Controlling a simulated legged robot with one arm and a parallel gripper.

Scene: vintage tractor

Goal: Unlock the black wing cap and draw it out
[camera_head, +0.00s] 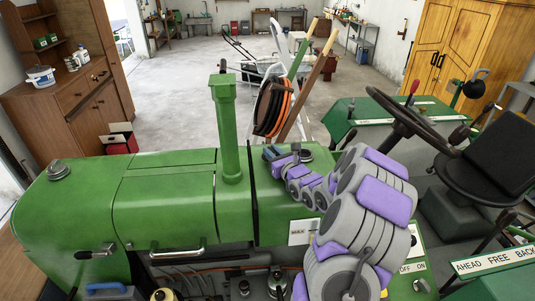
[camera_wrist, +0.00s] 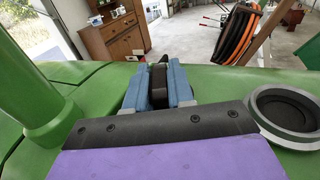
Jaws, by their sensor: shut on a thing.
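My gripper (camera_wrist: 158,78) has blue fingers that are shut on a narrow black piece, the black wing cap (camera_wrist: 160,74). Only its upright black edge shows between the fingers; the rest is hidden. In the head view my gripper (camera_head: 272,152) is over the green hood of the tractor, just right of the green exhaust pipe. A round grey ring with a dark middle (camera_wrist: 285,112) sits on the hood to the right of the gripper, apart from the fingers. I cannot tell whether its dark middle is an open hole.
The green exhaust pipe (camera_head: 227,130) stands upright left of my gripper. Coiled black and orange hoses (camera_head: 272,108) hang behind it on a ladder. A steering wheel (camera_head: 405,120) and black seat (camera_head: 490,165) are to the right. Another grey cap (camera_head: 58,170) sits at the hood's far left.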

